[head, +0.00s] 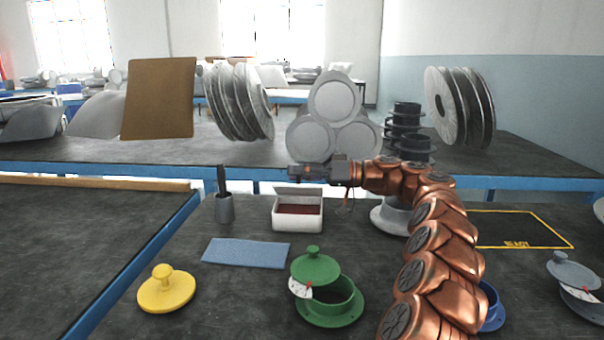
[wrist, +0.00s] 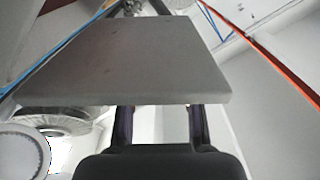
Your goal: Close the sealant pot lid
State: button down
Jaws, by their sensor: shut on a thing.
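The sealant pot appears to be the white box (head: 298,214) with a dark red inside, on the dark bench. Its pale lid (head: 300,190) stands raised at the back edge, so the box is open. My gripper (head: 298,172) reaches in from the right and is at the lid's top edge. In the wrist view a flat grey plate, which looks like the lid (wrist: 130,60), lies across the two fingers (wrist: 160,118). The gripper is shut on it. The plate hides the fingertips.
A green pot (head: 330,307) with a tilted lid, a yellow knobbed lid (head: 166,292) and a blue mat (head: 246,252) lie in front. A grey cup (head: 225,208) stands left of the box. A yellow-outlined dark area (head: 515,228) at right is empty.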

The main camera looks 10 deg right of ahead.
jog(key=shift+f, duration=0.1)
jog(key=c, duration=0.7)
grip_release()
jog(key=shift+c, duration=0.2)
jog(key=shift+d, duration=0.2)
